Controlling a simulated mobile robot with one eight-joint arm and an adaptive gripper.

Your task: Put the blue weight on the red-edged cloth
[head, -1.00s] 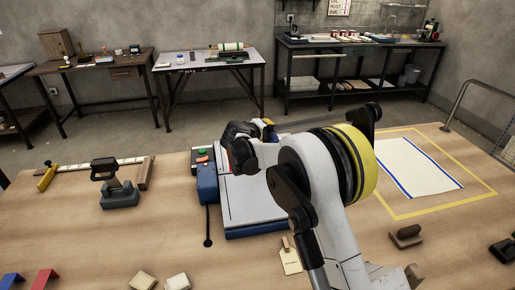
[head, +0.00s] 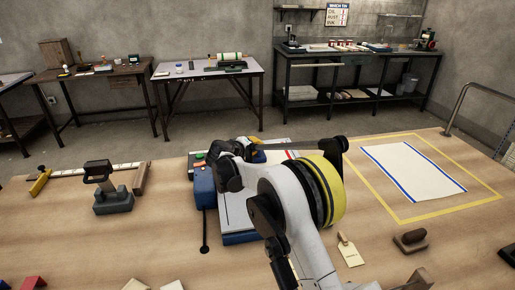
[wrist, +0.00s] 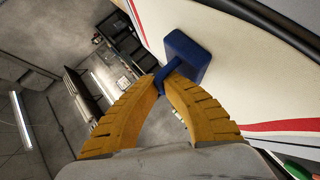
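The blue weight (wrist: 188,58) is a block with a thin handle. In the wrist view the orange fingers of my gripper (wrist: 168,85) meet around its handle. The red-edged cloth (wrist: 232,92) is off-white with red stripes and fills the view behind the weight. I cannot tell whether the weight's base touches the cloth. In the head view my gripper (head: 244,149) is above the flat white press (head: 236,212), partly hidden by my arm. A piece of the cloth's red edge (head: 291,154) shows past my arm.
A blue-edged cloth (head: 413,170) lies inside a yellow taped outline (head: 470,203) at the right. A grey weight with a handle (head: 112,201) stands at the left.

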